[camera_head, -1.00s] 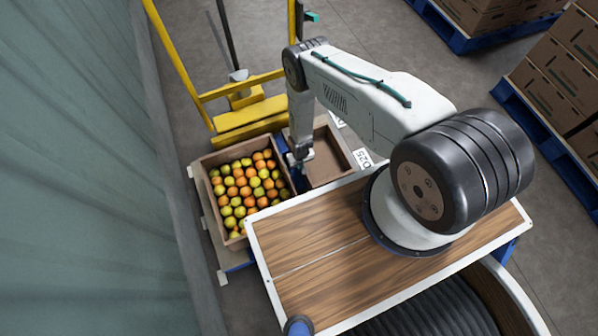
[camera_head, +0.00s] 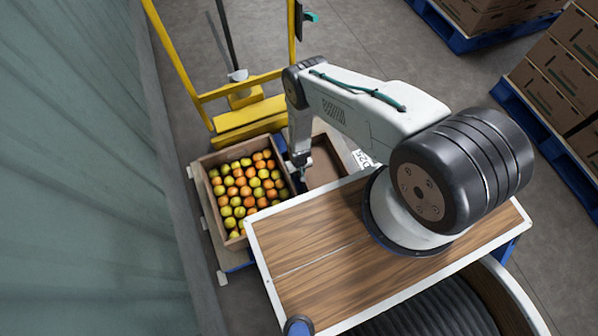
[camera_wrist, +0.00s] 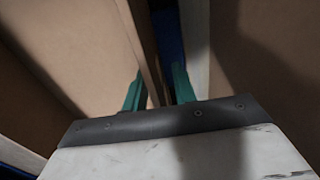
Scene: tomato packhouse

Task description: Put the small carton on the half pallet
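The small carton (camera_head: 327,160) is a brown, open-topped, empty box in the head view, just right of the crate of tomatoes. My gripper (camera_head: 302,170) points down at the carton's left wall. In the wrist view its green fingers (camera_wrist: 158,85) stand on either side of a brown carton wall (camera_wrist: 148,50); their exact contact with it is partly hidden. The half pallet (camera_head: 240,267) shows only as a blue edge below the crate, and as a blue strip in the wrist view. I cannot tell whether the carton's underside touches the pallet.
The tomato crate (camera_head: 203,192) stands close on the left. A yellow frame (camera_head: 250,119) rises behind. My wooden-topped base fills the front. A white label (camera_head: 362,157) shows right of the carton. Blue pallets of stacked cartons (camera_head: 560,85) stand at the right, with open floor between.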

